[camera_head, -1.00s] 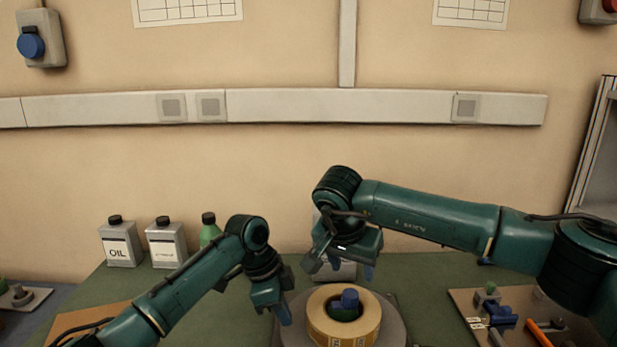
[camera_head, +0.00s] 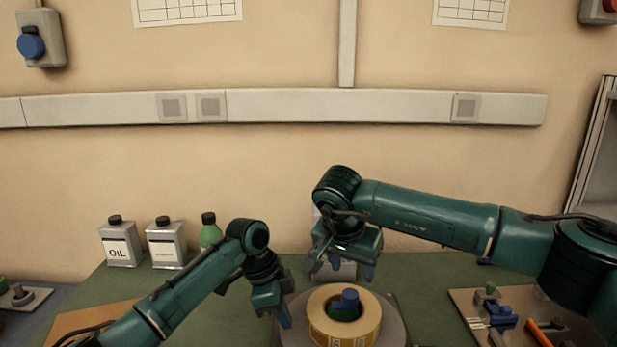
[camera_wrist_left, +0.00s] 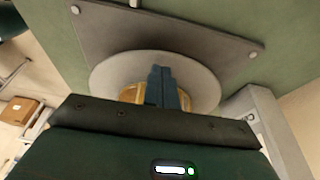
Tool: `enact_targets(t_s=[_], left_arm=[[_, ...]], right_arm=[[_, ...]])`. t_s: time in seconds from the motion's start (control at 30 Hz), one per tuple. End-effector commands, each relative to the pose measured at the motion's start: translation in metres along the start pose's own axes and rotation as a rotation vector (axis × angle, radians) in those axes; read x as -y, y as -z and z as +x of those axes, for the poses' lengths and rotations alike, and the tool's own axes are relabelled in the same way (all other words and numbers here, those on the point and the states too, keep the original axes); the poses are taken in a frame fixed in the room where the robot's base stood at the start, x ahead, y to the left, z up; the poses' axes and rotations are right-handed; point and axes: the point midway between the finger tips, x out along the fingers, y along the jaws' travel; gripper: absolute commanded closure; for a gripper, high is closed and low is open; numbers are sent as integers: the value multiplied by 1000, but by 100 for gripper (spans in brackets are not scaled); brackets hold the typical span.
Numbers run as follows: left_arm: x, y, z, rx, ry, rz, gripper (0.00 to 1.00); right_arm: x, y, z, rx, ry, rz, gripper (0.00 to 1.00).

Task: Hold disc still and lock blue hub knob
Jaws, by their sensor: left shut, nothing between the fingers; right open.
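The grey disc (camera_head: 292,334) lies flat on the bench with a tan tape reel (camera_head: 371,312) on it. The blue hub knob (camera_head: 350,298) stands up in the reel's centre on a dark green hub. My left gripper (camera_head: 285,317) is shut and empty, at the disc's left edge. In the left wrist view its blue fingers (camera_wrist_left: 168,88) are together in front of the disc (camera_wrist_left: 110,72) and hide most of the reel (camera_wrist_left: 130,93); I cannot tell if they touch the disc. My right gripper (camera_head: 342,268) is open above and behind the reel, clear of the knob.
A grey base plate (camera_wrist_left: 190,33) with corner bolts lies under the disc. An oil can (camera_head: 119,248), a second can (camera_head: 165,247) and a green bottle (camera_head: 210,234) stand at the back left. A tool board (camera_head: 470,303) lies right. The green bench (camera_head: 430,290) is clear between.

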Motion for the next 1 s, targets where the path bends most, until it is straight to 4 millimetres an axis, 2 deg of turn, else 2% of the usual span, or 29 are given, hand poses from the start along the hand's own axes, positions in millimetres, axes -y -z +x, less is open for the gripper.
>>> enact_targets(t_s=[1.0], left_arm=[[0,-3,10,0,-2,0,100]], right_arm=[[0,0,0,0,0,0,49]])
